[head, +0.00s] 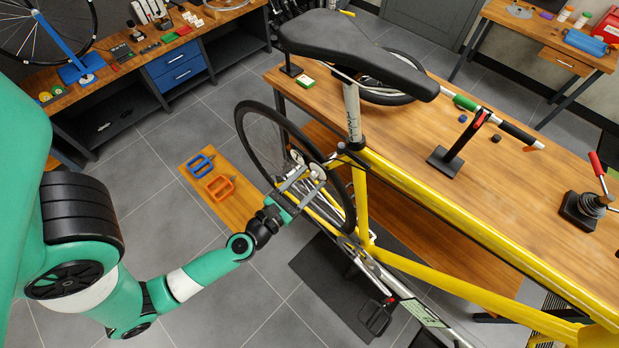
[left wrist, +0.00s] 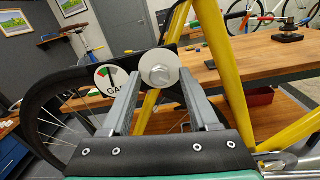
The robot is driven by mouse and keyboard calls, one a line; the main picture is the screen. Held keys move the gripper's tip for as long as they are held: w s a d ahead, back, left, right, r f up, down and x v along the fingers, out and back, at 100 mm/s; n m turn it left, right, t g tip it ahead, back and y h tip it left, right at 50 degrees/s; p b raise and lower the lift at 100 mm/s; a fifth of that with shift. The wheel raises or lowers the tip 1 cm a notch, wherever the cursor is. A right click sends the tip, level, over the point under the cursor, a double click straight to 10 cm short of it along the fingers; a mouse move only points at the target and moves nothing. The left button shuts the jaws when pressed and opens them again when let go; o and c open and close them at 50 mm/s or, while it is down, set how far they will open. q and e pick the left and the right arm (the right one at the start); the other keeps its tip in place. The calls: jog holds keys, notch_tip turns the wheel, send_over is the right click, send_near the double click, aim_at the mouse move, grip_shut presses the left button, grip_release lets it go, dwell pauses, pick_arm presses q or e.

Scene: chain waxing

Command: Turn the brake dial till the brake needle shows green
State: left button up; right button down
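The brake dial (left wrist: 160,72), a pale round disc with a hex bolt head at its centre, sits ahead of my left gripper (left wrist: 159,66) in the left wrist view. The two grey fingers stand apart, one on each side of the dial; I cannot tell if they touch it. The white brake gauge (left wrist: 108,78) is just left of the dial, with a small dark, red and green sector at its top. Its needle is too small to read, and the left finger partly covers its edge. In the head view my left gripper (head: 298,180) reaches the yellow bike's (head: 430,200) rear wheel.
The yellow bike frame tubes rise close beside the gripper. A wooden bench (head: 510,185) with a black stand (head: 455,150) and a lever (head: 590,200) lies beyond the bike. A blue clamp (head: 200,163) and an orange clamp (head: 219,187) lie on a low wooden board (head: 235,210).

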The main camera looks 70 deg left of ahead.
pick_arm(q)
grip_shut()
jog(key=shift+m, duration=0.3)
